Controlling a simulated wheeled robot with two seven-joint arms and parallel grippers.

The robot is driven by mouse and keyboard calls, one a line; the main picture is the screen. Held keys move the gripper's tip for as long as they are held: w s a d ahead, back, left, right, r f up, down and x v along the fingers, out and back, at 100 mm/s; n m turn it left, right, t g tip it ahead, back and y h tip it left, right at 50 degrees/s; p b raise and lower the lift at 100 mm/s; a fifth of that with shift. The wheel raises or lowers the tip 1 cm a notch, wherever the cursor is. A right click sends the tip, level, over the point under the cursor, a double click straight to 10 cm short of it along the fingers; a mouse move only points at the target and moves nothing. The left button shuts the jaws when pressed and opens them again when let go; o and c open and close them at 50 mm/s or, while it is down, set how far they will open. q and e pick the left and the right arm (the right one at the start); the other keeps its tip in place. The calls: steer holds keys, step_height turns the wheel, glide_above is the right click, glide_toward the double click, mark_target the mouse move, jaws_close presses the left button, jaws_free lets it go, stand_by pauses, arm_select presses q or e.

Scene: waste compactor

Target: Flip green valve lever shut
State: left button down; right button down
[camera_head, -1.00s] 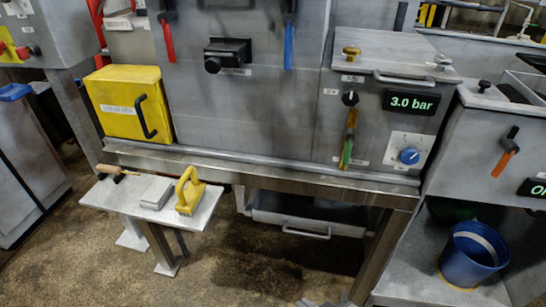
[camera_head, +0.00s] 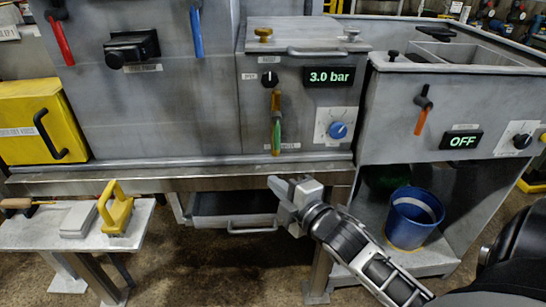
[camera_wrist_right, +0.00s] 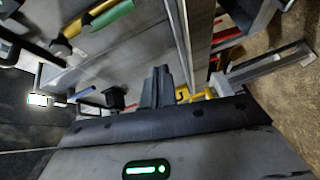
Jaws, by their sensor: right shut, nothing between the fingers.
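The green valve lever (camera_head: 277,136) hangs nearly straight down on the grey panel below a black knob (camera_head: 270,78). Its lower part is green and an orange-yellow part sits above it. My right gripper (camera_head: 276,184) is shut and empty, below and in front of the lever, apart from it. In the right wrist view the shut fingers (camera_wrist_right: 161,80) point up the picture, and a green handle (camera_wrist_right: 112,15) with a yellow part shows at the top left, apart from them. My left gripper is out of view.
A 3.0 bar display (camera_head: 329,77) and blue dial (camera_head: 338,130) are right of the lever. An orange lever (camera_head: 421,121) hangs on the right-hand box. A blue bucket (camera_head: 412,222) stands on the low shelf. A steel ledge (camera_head: 180,180) runs under the panel.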

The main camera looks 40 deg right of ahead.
mark_target(275, 146)
steer(key=shift+w+d+r+n+t, duration=0.3)
steer(key=shift+d+r+n, duration=0.15)
steer(key=shift+r+n, duration=0.15)
steer(key=shift+w+d+r+n+t, duration=0.25)
steer(key=shift+d+r+n, duration=0.25)
steer(key=shift+r, duration=0.15)
steer(key=shift+w+a, duration=0.1)
steer(key=w+d, duration=0.4)
steer(key=w, duration=0.4)
steer(key=shift+w, duration=0.2)
steer(key=shift+s+d+g+p, duration=0.1)
steer(key=shift+g+p, duration=0.15)
steer(key=shift+p, duration=0.45)
